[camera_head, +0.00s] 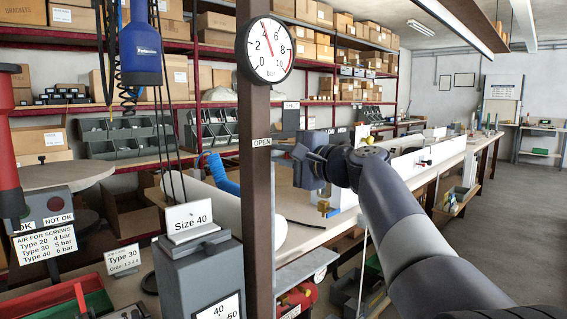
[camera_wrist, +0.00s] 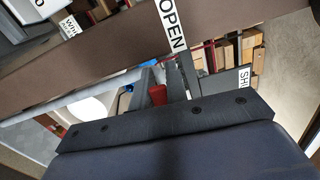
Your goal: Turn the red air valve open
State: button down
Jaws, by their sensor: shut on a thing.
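The red air valve shows in the wrist view as a small red handle (camera_wrist: 158,95) between the dark fingers of my gripper (camera_wrist: 165,88). My gripper is shut on this handle. In the head view my gripper (camera_head: 302,158) is just right of the brown post, and it hides the valve there. An OPEN label (camera_head: 262,142) is on the post, left of my gripper; it also shows in the wrist view (camera_wrist: 170,27). A round pressure gauge (camera_head: 266,50) marked in bar sits higher on the post, its needle pointing up near the 5.
The brown post (camera_head: 258,215) stands close beside my gripper. A grey box (camera_head: 199,275) with a Size 40 sign stands left of it. A blue screwdriver (camera_head: 140,50) hangs at upper left. A long bench (camera_head: 455,153) runs behind my arm; open floor lies at right.

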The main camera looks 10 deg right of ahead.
jog(key=shift+f+n+b, duration=0.35)
jog(key=shift+n+b, duration=0.05)
jog(key=shift+n, duration=0.1)
jog(key=c, duration=1.4)
grip_release()
jog(key=v, duration=1.1)
jog(key=shift+b, duration=0.35)
jog(key=shift+w+a, duration=0.1)
jog(key=x, duration=1.1)
jog(key=shift+p, duration=0.35)
jog(key=shift+r, duration=0.1)
